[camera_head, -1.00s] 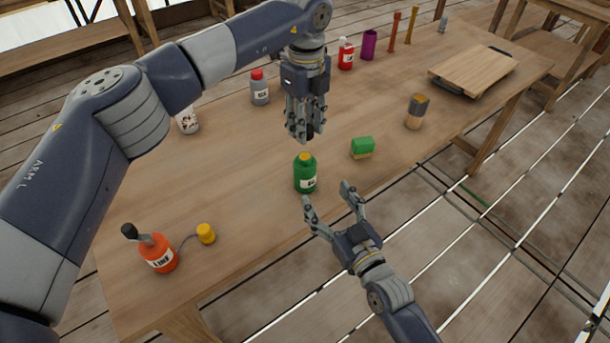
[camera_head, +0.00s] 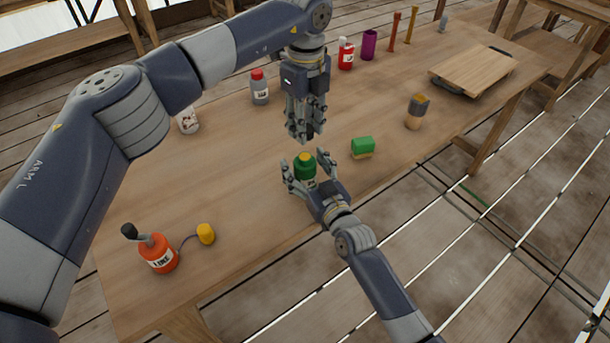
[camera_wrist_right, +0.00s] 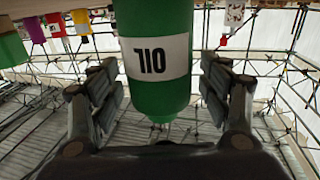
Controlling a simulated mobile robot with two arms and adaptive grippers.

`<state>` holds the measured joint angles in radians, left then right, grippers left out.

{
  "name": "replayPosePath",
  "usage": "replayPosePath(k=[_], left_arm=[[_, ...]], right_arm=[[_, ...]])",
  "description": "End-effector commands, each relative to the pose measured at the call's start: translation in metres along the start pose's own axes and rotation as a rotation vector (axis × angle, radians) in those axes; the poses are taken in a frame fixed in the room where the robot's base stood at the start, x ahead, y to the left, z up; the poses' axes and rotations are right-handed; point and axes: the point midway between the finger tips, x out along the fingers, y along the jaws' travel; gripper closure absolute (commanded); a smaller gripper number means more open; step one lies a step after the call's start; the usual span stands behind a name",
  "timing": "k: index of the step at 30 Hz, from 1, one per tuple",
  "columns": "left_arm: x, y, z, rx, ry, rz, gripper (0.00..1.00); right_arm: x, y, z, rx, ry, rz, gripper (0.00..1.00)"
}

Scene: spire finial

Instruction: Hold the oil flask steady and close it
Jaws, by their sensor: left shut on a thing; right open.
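The green oil flask (camera_head: 305,167) stands upright near the table's front edge, with a yellow top. Its white OIL label shows upside down in the right wrist view (camera_wrist_right: 155,58). My right gripper (camera_head: 305,166) is open, with one finger on each side of the flask; in the wrist view gaps show between the fingers and the flask. My left gripper (camera_head: 306,136) points down just above and behind the flask, shut on a small dark piece (camera_head: 310,130) that its fingers mostly hide.
An orange bottle (camera_head: 158,255) with a yellow cap (camera_head: 206,234) on a cord stands at the left. A green-topped block (camera_head: 363,147) lies right of the flask. Grey (camera_head: 259,90) and red (camera_head: 346,56) bottles stand behind.

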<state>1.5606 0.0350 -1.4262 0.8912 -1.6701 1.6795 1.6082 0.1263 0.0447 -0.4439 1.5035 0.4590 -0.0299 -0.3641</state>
Motion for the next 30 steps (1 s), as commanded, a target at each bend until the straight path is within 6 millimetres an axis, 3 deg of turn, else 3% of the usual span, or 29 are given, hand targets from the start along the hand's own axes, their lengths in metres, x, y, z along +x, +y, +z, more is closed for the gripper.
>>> replayPosePath(k=[8,15,17,23,30], left_arm=[[0.0,0.0,0.0,0.0,0.0,0.0,0.79],[0.0,0.0,0.0,0.0,0.0,0.0,0.79],[0.0,0.0,0.0,0.0,0.0,0.0,0.79],[0.011,0.0,0.0,0.0,0.001,0.002,0.79],[0.046,0.0,0.0,0.0,-0.001,0.007,0.79]], right_arm=[[0.001,0.0,0.0,0.0,0.0,0.0,0.31],[0.0,0.0,0.0,0.0,0.0,0.0,0.86],[0.0,0.0,0.0,0.0,0.0,0.0,0.97],[0.0,0.0,0.0,-0.001,0.0,0.0,0.97],[0.0,0.0,0.0,-0.001,0.0,0.0,0.97]])
